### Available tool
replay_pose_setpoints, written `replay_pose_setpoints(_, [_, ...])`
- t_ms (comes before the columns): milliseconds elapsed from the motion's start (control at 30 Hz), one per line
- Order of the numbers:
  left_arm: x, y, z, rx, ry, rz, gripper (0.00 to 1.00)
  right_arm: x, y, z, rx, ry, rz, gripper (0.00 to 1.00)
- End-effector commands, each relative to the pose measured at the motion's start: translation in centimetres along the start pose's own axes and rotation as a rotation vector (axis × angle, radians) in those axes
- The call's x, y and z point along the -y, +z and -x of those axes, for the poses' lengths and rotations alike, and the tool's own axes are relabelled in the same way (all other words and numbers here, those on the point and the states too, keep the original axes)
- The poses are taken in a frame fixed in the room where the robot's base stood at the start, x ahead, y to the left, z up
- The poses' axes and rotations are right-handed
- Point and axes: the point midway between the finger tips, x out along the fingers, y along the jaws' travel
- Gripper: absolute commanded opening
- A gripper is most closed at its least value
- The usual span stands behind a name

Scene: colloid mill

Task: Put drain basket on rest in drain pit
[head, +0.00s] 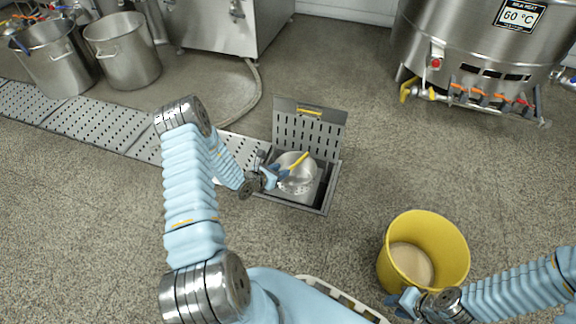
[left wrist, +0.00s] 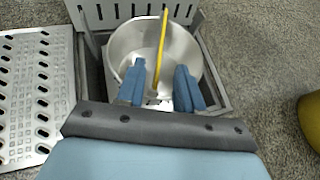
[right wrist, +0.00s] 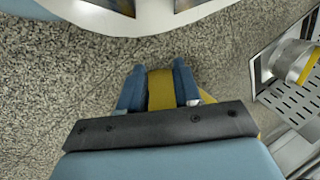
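The drain basket (head: 301,184) is a silvery metal pot with a yellow handle and holes in its bottom. It is inside the drain pit (head: 326,192), and shows in the left wrist view (left wrist: 125,45) too. My left gripper (head: 283,175) is open above the basket. Its fingers (left wrist: 160,88) are apart on both sides of the yellow handle (left wrist: 162,40), with gaps on each side. The rest inside the pit is hidden. My right gripper (head: 403,299) is beside the yellow bucket, and a yellow strip (right wrist: 161,90) fills the gap between its fingers.
The pit's slotted cover (head: 309,130) stands raised behind the opening. A perforated drain channel (head: 85,120) runs left. The yellow bucket (head: 448,245) stands at lower right. Steel pots (head: 125,55) and a large tank (head: 460,40) are at the back. Floor between is clear.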

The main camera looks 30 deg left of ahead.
Motion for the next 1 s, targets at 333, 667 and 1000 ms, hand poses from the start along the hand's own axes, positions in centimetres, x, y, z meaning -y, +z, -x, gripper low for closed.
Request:
replay_pose_setpoints(333, [1.5,0.0,4.3,-0.014,-0.048,-0.019,0.36,0.3,0.1,0.9,0.003,0.0,0.001,0.33])
replay_pose_setpoints(667, [24.3,-7.1,13.0,-0.336,-0.995,-0.774,0.36,0.3,0.1,0.9,0.003,0.0,0.0,0.33])
replay_pose_setpoints(1000, [27.8,-9.4,17.7,-0.08,-1.364,-2.126,0.36,0.3,0.1,0.9,0.003,0.0,0.0,0.33])
